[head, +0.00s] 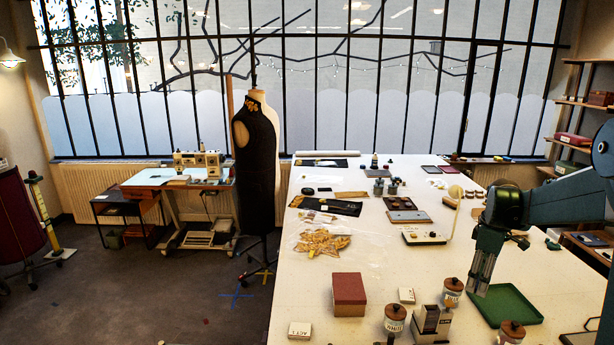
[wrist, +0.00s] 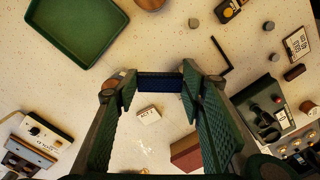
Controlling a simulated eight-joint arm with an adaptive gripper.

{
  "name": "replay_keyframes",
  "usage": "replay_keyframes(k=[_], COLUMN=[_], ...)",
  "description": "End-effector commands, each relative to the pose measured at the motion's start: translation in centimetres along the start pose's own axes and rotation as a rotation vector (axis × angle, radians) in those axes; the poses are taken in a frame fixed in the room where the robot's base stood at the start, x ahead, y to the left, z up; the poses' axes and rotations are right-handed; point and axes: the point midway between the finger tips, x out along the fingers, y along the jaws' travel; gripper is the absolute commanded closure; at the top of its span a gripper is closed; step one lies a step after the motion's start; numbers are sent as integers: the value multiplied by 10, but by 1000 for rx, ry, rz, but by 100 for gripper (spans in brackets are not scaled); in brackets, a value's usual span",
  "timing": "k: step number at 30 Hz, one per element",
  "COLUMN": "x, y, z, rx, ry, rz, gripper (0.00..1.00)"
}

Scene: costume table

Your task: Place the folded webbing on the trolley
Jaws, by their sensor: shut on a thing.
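My gripper (head: 478,286) points down over the right side of the white table, just left of the green tray. In the wrist view its fingers (wrist: 160,84) are closed on a dark blue flat piece, the folded webbing (wrist: 160,85), held crosswise at the tips. The webbing cannot be made out in the head view. No thing is surely the trolley; a low dark stand with a lower shelf (head: 112,208) at the far left, beside the sewing table, may be it.
A green tray (head: 508,318) also shows in the wrist view (wrist: 112,42). A dress form (head: 257,160) stands between the long table and the sewing table (head: 150,178). Floor left is mostly clear.

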Motion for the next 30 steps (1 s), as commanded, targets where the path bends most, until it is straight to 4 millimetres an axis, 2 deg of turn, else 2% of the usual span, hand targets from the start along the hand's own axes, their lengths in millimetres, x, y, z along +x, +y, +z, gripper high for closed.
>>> replay_keyframes(k=[1,3,17,30], x=[5,9,41,73], y=[-5,-10,-56,-117], z=[-16,-34,-151,-255], rx=[24,62,250,421], ry=[0,0,0,0], rz=[0,0,0,0], gripper=[71,71,71,71])
